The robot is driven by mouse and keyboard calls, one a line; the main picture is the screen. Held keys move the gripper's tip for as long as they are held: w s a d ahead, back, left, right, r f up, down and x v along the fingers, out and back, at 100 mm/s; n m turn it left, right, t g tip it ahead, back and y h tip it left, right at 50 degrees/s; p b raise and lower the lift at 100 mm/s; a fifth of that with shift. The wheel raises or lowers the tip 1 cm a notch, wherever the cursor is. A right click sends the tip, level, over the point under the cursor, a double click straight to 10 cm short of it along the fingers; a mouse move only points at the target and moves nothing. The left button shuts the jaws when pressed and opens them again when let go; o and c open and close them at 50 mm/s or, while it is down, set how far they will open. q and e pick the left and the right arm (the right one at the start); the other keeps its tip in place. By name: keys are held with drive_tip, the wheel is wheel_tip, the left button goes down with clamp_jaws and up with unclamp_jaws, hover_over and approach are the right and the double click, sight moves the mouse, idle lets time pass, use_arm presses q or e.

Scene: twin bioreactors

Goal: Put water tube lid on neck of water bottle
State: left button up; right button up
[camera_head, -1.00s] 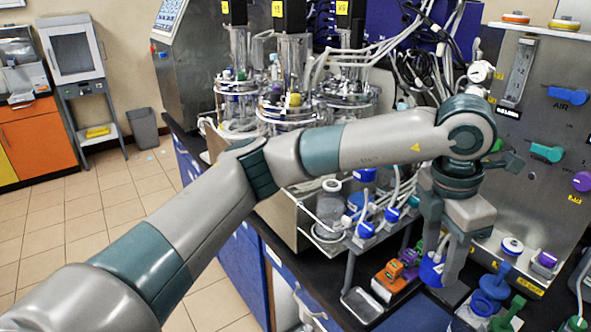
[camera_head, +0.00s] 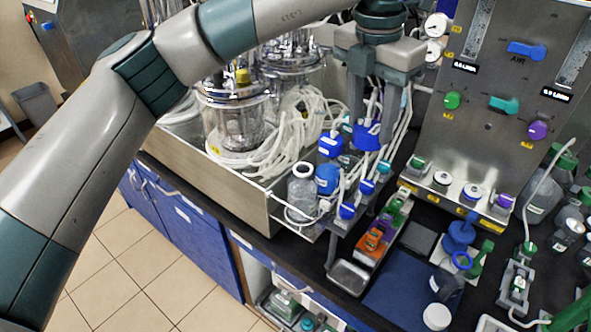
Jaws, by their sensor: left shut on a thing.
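My left gripper (camera_head: 376,118) comes down from the upper middle, its fingers closed around a blue tube lid (camera_head: 367,136) with a pale tube at it. It holds the lid in the air above the back right of the small bottle rack. A clear bottle with no lid on its neck (camera_head: 302,192) stands upright at the rack's left end, to the left of and below the held lid. I cannot tell for sure that it is the water bottle. My right gripper is not in view.
Blue-capped bottles (camera_head: 327,178) with tubes crowd the rack right of the clear bottle. Looped white tubing (camera_head: 290,140) lies behind it by the glass vessels. A metal control panel (camera_head: 490,110) rises at right. A blue mat (camera_head: 405,288) in front is mostly clear.

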use_arm(q)
drive_tip(key=p, duration=0.6)
hover_over(302, 192)
drive_tip(key=w, duration=0.3)
wheel_tip(302, 192, down, 7)
drive_tip(key=shift+s+f+p, duration=0.1)
drive_tip(key=shift+f+p, duration=0.5)
drive_tip(key=shift+p, duration=0.1)
drive_tip(key=shift+f+p, duration=0.65)
drive_tip(key=shift+f, duration=0.8)
